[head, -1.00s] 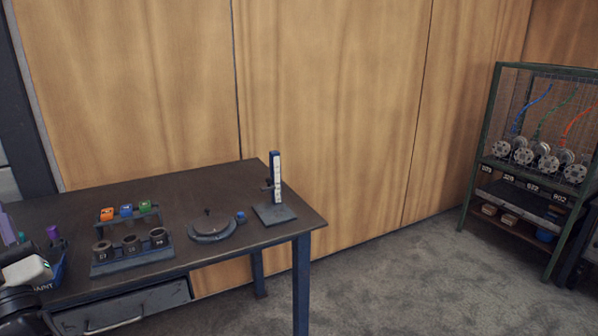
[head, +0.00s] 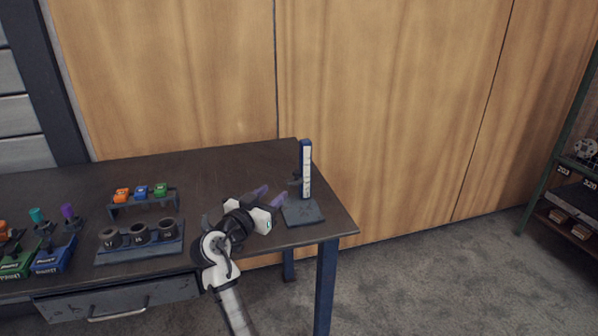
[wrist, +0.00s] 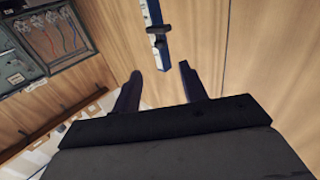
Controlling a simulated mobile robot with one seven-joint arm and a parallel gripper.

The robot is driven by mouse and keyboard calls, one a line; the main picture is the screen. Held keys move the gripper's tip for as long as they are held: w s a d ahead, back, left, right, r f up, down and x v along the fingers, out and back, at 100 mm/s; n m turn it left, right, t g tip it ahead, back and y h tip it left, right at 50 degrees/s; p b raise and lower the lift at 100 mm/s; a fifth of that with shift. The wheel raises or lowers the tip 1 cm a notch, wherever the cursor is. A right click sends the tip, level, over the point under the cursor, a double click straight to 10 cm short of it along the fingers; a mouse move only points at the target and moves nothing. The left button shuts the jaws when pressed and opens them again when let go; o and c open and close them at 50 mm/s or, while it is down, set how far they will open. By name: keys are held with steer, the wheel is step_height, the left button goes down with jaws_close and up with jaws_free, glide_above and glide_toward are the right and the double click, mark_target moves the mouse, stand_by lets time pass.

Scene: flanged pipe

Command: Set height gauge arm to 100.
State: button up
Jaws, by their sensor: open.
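The height gauge (head: 306,170) stands upright near the right end of the table, a blue column with a white scale on a flat dark base (head: 302,212). Its small dark arm (head: 295,182) sticks out to the left, low on the column. My gripper (head: 271,195) is open and empty, just left of the gauge, with its fingers pointing toward it. In the wrist view the column and its dark slider (wrist: 157,32) show beyond and between my open fingers (wrist: 161,82), apart from them. The scale figures are too small to read.
The dark table (head: 215,170) holds a rack of coloured blocks (head: 143,197), a holder with dark rings (head: 139,240) and paint bins (head: 52,258) at left. My arm hides the round plate's area. A wooden wall stands close behind the table. A shelf (head: 575,190) is far right.

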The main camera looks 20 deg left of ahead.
mark_target(294, 174)
steer(key=w+p, duration=0.1)
steer(key=w, duration=0.2)
steer(key=w+d+p, duration=0.1)
steer(key=w, duration=0.3)
steer(key=w+d+p, duration=0.1)
steer(key=w, duration=0.3)
steer(key=shift+w+d, duration=0.15)
steer(key=shift+w, duration=0.1)
steer(key=shift+c, duration=0.2)
jaws_close()
